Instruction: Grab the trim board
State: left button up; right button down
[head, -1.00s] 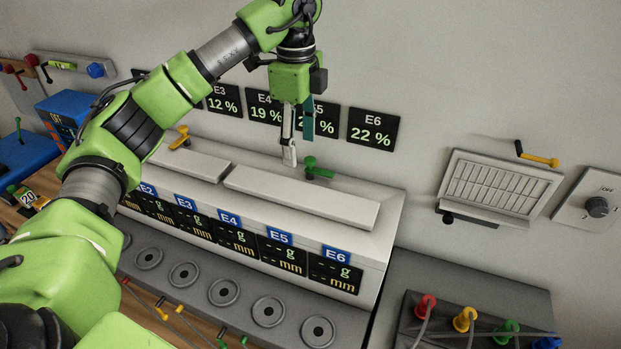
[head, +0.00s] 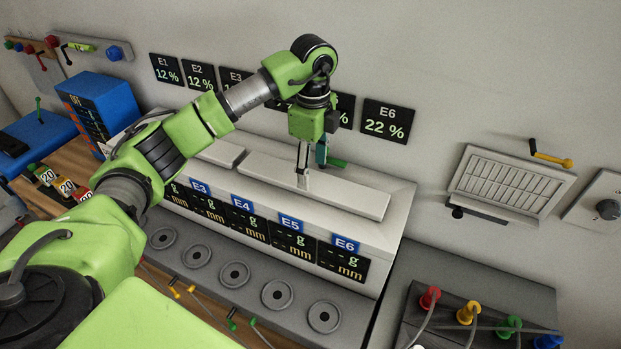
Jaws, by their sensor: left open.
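A long white board (head: 355,197) lies on top of the white machine housing; a shorter white board (head: 222,152) lies to its left. I cannot tell for certain which one is the trim board. My left gripper (head: 312,167) points down at the long board with its fingers apart and nothing between them. The near fingertip overlaps the board's top surface near its middle; I cannot tell whether it touches. A green handle (head: 338,163) shows just behind the fingers, partly hidden by them. My right gripper is not in view.
Percent displays (head: 386,121) hang on the wall behind, partly covered by my left arm. Grey round sockets (head: 278,295) line the housing's front. A panel with coloured plugs (head: 467,314) sits at lower right, and a wall vent (head: 510,180) above it.

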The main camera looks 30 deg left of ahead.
aim_at(313, 181)
pick_arm(q)
notch_tip(313, 181, down, 2)
jog(key=shift+f+p, duration=0.1)
jog(key=shift+p, duration=0.3)
jog(key=shift+f, duration=0.45)
jog(key=c, duration=1)
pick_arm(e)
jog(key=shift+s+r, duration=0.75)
